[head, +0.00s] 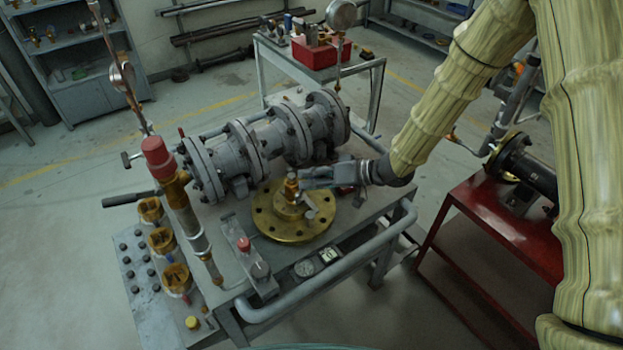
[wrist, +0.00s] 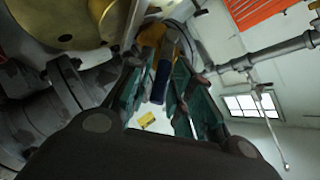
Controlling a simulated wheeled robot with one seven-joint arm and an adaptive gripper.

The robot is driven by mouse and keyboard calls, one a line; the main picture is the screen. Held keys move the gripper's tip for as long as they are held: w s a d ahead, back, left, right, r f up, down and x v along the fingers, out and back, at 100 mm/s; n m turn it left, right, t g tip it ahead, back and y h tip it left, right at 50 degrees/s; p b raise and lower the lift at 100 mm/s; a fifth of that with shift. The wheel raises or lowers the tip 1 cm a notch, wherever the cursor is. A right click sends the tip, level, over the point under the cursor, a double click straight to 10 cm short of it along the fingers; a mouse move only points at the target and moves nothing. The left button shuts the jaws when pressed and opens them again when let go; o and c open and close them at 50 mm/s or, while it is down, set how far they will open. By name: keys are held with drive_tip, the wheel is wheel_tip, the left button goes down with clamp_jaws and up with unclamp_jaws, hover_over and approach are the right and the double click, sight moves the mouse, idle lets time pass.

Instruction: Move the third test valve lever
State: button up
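A small brass valve (head: 291,188) stands on a round brass flange (head: 268,222) on the bench. My gripper (head: 306,180) reaches in from the right, with its fingertips right at this valve. In the wrist view, the two greenish fingers of my gripper (wrist: 165,78) stand apart. A dark blue lever-like piece (wrist: 161,82) lies between them, with gaps seen on both sides. An orange-brass part (wrist: 151,36) shows behind it. Several brass valves, one of them the lowest (head: 175,278), line the bench's left side. I cannot tell which one is the third test valve.
A large grey flanged valve body (head: 265,143) lies behind the brass flange. A gauge post with a red cap (head: 158,156) rises at the left. A red stand (head: 497,230) is at the right, and a red bin (head: 315,53) sits on a rear table.

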drive_tip(key=shift+d+r, duration=0.1)
drive_tip(key=v, duration=1.1)
drive_tip(key=shift+d, duration=0.35)
drive_tip(key=shift+s+r, duration=0.1)
